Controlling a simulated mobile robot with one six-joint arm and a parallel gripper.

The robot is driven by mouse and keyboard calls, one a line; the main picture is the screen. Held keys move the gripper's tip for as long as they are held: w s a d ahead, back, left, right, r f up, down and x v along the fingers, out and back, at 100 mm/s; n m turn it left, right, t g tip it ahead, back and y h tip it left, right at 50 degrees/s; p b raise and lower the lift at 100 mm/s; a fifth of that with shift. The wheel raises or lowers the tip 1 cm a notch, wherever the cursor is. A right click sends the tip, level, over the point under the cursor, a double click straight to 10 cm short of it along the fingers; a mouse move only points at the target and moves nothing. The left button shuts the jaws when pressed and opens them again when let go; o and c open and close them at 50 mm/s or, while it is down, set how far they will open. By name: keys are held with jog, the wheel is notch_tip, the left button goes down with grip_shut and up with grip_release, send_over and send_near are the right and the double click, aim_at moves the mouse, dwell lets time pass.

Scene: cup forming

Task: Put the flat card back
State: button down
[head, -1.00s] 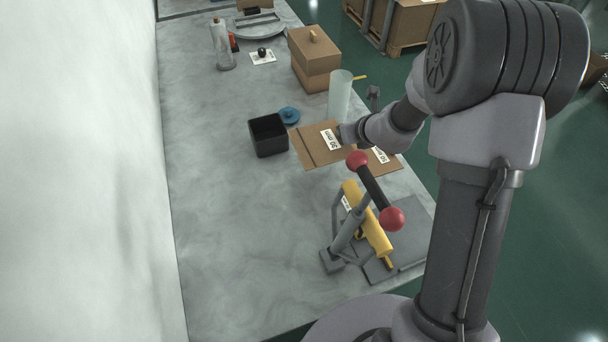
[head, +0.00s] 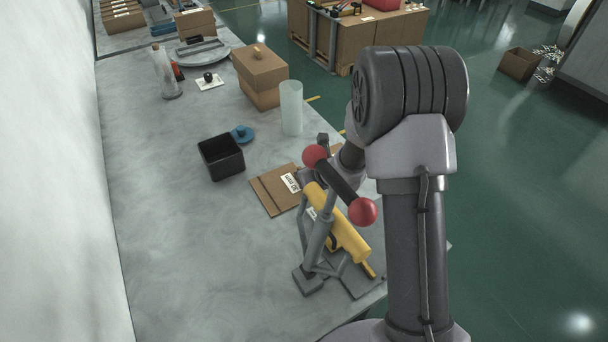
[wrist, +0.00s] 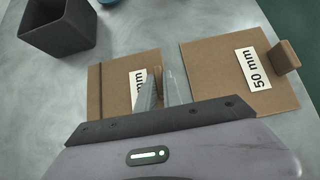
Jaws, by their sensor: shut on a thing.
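Two flat brown cards with white labels show in the wrist view. The left card (wrist: 115,82) has a label ending in "mm", partly covered by my gripper (wrist: 160,76). My gripper is shut on a small brown tab that seems to belong to this card. The right card (wrist: 215,52) is labelled "50 mm" and has an upright brown tab at its right edge; a gap separates the two. In the head view the left card (head: 268,193) shows beside the yellow tool; my arm and a red-knobbed handle hide most of the rest. I cannot tell whether the held card touches the table.
A black open box (head: 221,158) and a blue lid (head: 242,133) stand left of the cards. A clear cylinder (head: 291,108) and a brown lidded box (head: 260,78) stand behind. A yellow tool (head: 338,225) on a grey stand is in front. The left-front table is clear.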

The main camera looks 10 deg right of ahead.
jog(key=shift+f, duration=0.15)
jog(key=c, duration=1.9)
grip_release()
jog(key=shift+c, duration=0.2)
jog(key=o, duration=0.4)
jog(key=shift+o, duration=0.2)
jog(key=p+v, duration=0.3)
jog(key=v, duration=0.9)
jog(key=shift+p, duration=0.4)
